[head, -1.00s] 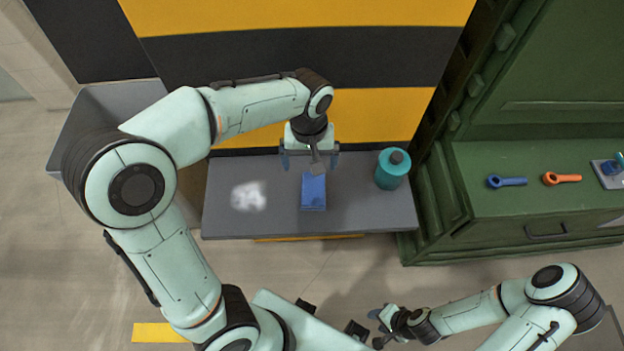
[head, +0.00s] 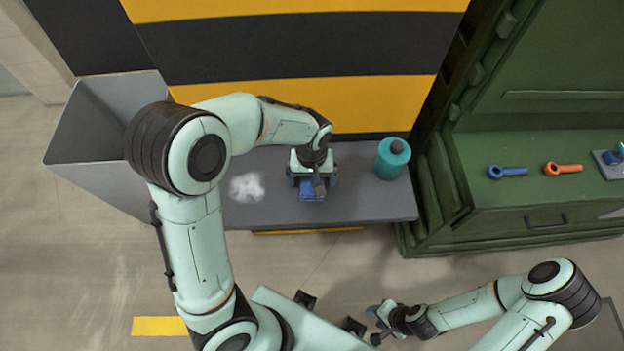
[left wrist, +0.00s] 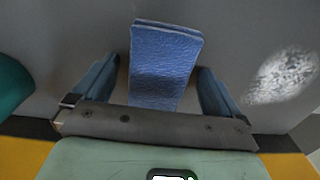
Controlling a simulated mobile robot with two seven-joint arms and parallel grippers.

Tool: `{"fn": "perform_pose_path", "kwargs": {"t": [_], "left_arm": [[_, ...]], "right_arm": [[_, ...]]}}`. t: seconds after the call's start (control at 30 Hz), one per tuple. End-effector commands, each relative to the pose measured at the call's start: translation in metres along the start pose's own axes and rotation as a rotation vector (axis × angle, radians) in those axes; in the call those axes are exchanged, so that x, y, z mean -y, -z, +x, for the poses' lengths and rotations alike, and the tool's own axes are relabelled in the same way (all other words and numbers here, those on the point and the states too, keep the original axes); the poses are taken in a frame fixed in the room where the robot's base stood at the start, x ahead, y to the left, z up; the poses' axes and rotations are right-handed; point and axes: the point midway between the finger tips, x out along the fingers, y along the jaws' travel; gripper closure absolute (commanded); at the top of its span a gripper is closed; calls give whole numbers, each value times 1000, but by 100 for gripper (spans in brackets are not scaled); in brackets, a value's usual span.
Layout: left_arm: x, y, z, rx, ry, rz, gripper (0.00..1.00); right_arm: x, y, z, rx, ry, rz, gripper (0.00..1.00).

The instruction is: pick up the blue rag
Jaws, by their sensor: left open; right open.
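The blue rag (head: 312,191) lies on the grey shelf, mostly hidden under my left gripper in the head view. In the left wrist view the rag (left wrist: 165,58) is a folded blue rectangle with a textured surface, and part of it reaches between the fingers. My left gripper (head: 312,185) is open over the rag, with one finger on each side of it. In the left wrist view the left gripper (left wrist: 158,90) shows a gap between each finger and the rag. My right gripper (head: 378,322) is open and empty, low in the head view, away from the shelf.
The grey shelf (head: 365,208) also holds a teal bottle (head: 391,160) on the right and a whitish patch (head: 246,187) on the left. A grey bin (head: 95,125) stands at left. A green cabinet (head: 500,200) with blue and orange tools stands at right.

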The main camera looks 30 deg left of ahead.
Motion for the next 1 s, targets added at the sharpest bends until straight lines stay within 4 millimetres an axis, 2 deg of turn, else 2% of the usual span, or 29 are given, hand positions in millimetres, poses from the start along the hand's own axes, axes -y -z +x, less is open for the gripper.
{"fn": "perform_pose_path", "kwargs": {"t": [0.17, 0.2, 0.33, 0.63, 0.77, 0.87, 1.0], "left_arm": [[0, 0, 0, 0, 0, 0, 1], [0, 0, 0, -1, 0, 0, 14], [0, 0, 0, -1, 0, 0, 56], [0, 0, -1, -1, -1, 0, 56], [-1, 1, -8, -3, -3, 1, 56], [-1, 1, -18, -4, -4, 1, 56], [-2, 2, -45, -7, -6, 1, 56]], "right_arm": [[0, 0, 0, 0, 0, 0, 57], [0, 0, 0, 0, 0, 0, 57], [0, 0, 0, 0, 0, 0, 57], [0, 0, 0, 0, 0, 0, 57], [1, 1, -2, -1, 0, 0, 57], [2, 2, -3, -2, 1, -1, 57], [4, 4, -8, -6, 2, -2, 57]]}}
